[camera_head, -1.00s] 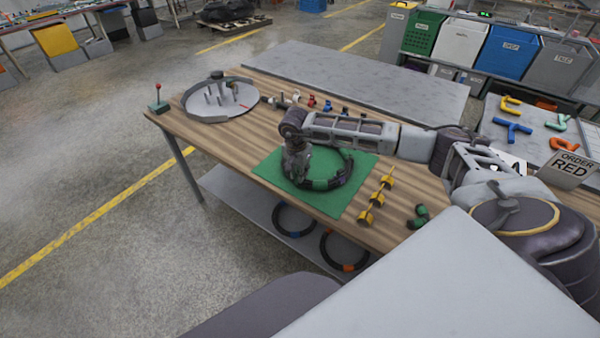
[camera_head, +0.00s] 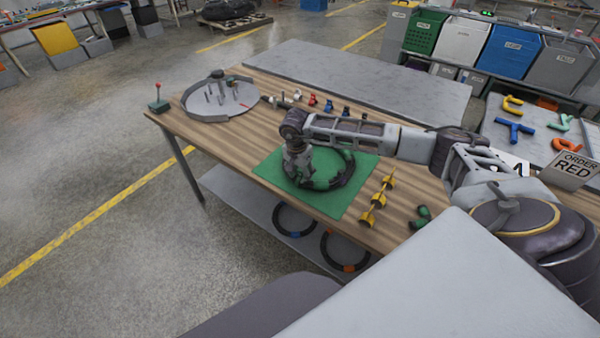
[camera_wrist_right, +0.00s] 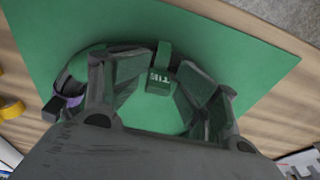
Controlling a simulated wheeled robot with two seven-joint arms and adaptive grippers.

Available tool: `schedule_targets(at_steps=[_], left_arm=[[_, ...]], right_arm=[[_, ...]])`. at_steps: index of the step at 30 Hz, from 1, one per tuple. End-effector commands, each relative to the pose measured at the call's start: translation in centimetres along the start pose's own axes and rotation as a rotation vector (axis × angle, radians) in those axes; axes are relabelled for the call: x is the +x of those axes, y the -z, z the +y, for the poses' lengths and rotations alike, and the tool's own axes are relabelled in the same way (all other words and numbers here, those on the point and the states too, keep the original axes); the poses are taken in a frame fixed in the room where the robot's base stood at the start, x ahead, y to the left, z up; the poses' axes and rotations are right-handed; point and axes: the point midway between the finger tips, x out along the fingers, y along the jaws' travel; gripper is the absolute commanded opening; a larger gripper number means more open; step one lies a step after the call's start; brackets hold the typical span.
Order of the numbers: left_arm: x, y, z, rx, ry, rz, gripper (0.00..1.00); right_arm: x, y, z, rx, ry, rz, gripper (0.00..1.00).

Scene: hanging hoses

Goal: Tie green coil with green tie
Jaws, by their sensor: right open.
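The green coil, a dark hose ring with green parts (camera_head: 345,172), lies on the green mat (camera_head: 273,168). My right gripper (camera_head: 299,180) points down at the left part of the ring. In the right wrist view its fingers (camera_wrist_right: 160,95) are open and spread. The green tie (camera_wrist_right: 158,82), a strap with a lettered block, shows between them at the far side of the ring. The strap lies across the dark hose (camera_wrist_right: 125,47). I cannot tell whether the fingers touch the tie. A purple part (camera_wrist_right: 72,98) shows at the left. My left gripper is out of view.
A round grey tray (camera_head: 215,110) with posts stands at the table's far left. Small coloured pieces (camera_head: 328,106) line the back edge. A yellow rack (camera_head: 378,200) and green pieces (camera_head: 422,215) stand right of the mat. More rings (camera_head: 345,252) lie on the lower shelf.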

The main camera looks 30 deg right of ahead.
Motion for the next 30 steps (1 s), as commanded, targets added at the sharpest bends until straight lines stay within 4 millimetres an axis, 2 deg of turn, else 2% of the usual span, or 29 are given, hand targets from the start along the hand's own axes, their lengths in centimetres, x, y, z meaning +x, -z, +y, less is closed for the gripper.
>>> schedule_targets(at_steps=[1,14,20,30], left_arm=[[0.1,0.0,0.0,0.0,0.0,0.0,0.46],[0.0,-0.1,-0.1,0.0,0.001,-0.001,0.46],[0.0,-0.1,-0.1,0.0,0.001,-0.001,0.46],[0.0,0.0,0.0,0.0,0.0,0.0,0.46]], right_arm=[[1.0,-1.0,0.6,-0.011,-0.02,-0.016,0.43],[0.4,-1.1,0.7,-0.015,-0.021,-0.016,0.43],[-1.4,-0.8,0.5,-0.012,-0.016,-0.011,0.43],[-6.6,-0.3,0.2,-0.005,-0.006,-0.004,0.43]])
